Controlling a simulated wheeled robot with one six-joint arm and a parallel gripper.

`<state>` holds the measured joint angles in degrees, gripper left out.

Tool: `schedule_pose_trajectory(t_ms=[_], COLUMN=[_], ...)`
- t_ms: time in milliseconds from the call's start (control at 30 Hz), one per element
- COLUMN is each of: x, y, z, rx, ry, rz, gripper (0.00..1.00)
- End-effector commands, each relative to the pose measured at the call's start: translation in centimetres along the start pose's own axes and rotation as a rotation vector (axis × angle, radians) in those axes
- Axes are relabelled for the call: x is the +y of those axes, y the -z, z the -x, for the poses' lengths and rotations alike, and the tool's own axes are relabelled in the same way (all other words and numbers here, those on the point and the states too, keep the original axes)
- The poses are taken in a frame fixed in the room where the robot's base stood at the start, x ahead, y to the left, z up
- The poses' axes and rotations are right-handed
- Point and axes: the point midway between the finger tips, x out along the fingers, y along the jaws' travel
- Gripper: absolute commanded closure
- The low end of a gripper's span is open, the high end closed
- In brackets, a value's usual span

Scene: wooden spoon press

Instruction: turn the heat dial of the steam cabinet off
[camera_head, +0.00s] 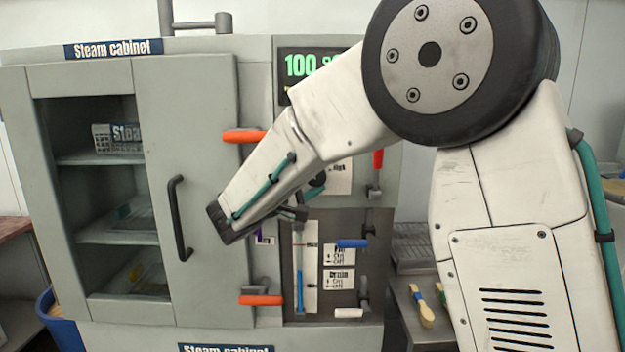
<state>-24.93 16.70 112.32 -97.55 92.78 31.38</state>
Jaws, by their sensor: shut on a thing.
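The grey steam cabinet (195,120) fills the left and middle of the view, with a glass-fronted door. Its heat dial (318,182) seems to be the dark round part on the control panel, beside a white label plate (340,179) that reads "High"; my arm covers most of it. My gripper (298,212) is largely hidden behind my arm, at the panel. Only small dark parts show below the arm. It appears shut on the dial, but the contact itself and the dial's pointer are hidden.
A green display (300,64) reads about 100, partly covered. Orange levers (244,136) (262,300), a red handle (378,158), a blue handle (352,243) and a white handle (348,313) stick out nearby. The door handle (179,218) is left. Brushes (423,306) lie right.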

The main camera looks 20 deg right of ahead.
Motion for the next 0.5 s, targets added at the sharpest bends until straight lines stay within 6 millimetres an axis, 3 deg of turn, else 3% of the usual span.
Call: schedule_pose_trajectory(t_ms=[333, 367, 400, 433, 500], x=[-0.05, -0.05, -0.05, -0.05, -0.04], y=[-0.02, -0.02, -0.02, -0.02, -0.02], z=[0.00, 0.00, -0.01, -0.01, -0.01], rx=[-0.001, -0.001, -0.001, -0.001, 0.000], ry=[-0.001, -0.001, -0.001, -0.001, -0.001], rz=[0.003, 0.003, 0.003, 0.003, 0.003], gripper=[0.80, 0.52, 0.40, 0.35, 0.35])
